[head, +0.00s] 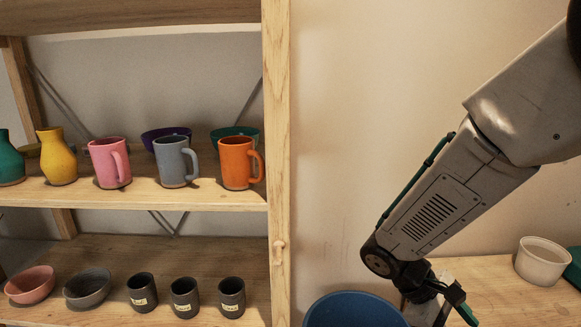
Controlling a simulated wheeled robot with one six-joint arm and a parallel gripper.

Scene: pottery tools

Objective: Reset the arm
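My arm reaches in from the upper right of the head view and slants down to the left. My gripper (445,308) is at its lower end, near the bottom edge of the picture, beside a blue round container (352,311). The gripper is partly cut off by the bottom edge. Whether its fingers are open or shut, or hold anything, cannot be seen.
A wooden shelf (277,160) on the left bears pink (108,163), grey (173,162) and orange (235,164) mugs, vases, bowls and dark cups (185,297). A wooden table (500,286) on the right bears a white pot (541,262). The wall space between is clear.

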